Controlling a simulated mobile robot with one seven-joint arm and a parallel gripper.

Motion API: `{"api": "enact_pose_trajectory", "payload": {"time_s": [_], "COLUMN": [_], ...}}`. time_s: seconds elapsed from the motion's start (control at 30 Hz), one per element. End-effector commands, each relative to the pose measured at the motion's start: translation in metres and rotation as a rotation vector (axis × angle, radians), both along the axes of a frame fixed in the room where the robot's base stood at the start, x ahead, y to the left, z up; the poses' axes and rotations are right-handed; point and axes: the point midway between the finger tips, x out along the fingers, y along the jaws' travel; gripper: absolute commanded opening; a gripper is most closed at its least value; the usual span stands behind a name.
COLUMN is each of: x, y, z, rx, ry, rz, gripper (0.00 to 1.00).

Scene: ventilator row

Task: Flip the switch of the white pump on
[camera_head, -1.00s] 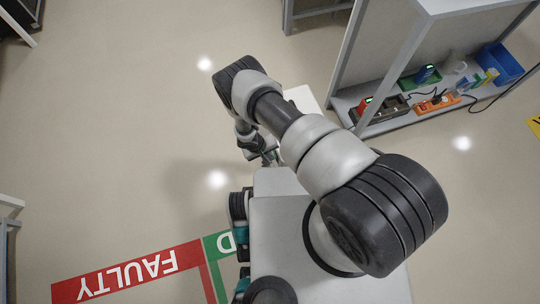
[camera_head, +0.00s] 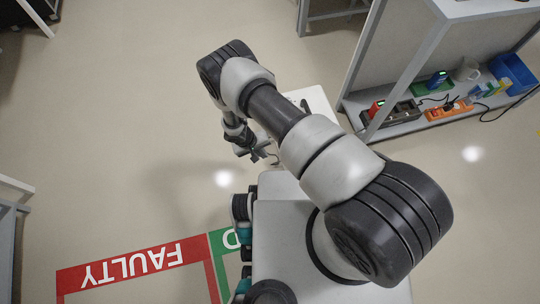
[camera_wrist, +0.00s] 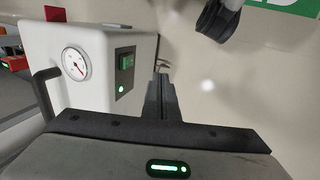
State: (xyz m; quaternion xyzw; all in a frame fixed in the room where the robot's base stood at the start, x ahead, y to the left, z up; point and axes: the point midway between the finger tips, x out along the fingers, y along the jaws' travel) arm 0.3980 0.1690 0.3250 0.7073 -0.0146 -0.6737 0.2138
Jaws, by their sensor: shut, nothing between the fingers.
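The white pump (camera_wrist: 95,55) fills the left of the wrist view. Its front has a round gauge (camera_wrist: 76,62) with a red needle and a dark panel with a green rocker switch (camera_wrist: 126,61). A small green lamp (camera_wrist: 121,88) glows below the switch. A dark bent handle or hose (camera_wrist: 42,90) is at the pump's left. My gripper (camera_wrist: 161,85) is shut and empty, and appears just right of the switch panel; I cannot tell whether it touches the pump. In the head view, a white surface (camera_head: 314,98), likely the pump, shows partly behind my arm near my gripper (camera_head: 270,157).
A grey shelf (camera_head: 420,112) at the upper right holds an orange power strip (camera_head: 449,110), a blue bin (camera_head: 515,73), a mug (camera_head: 467,71) and small devices. A red FAULTY marking (camera_head: 135,265) lies on the floor at lower left. Open floor spans the left.

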Motion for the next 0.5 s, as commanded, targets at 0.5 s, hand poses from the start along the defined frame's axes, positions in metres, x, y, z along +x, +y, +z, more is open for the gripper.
{"api": "enact_pose_trajectory", "payload": {"time_s": [0.5], "x": [-0.004], "y": [0.017], "z": [0.027], "rx": [-0.001], "ry": [-0.001], "rz": [-0.001], "gripper": [0.0]}}
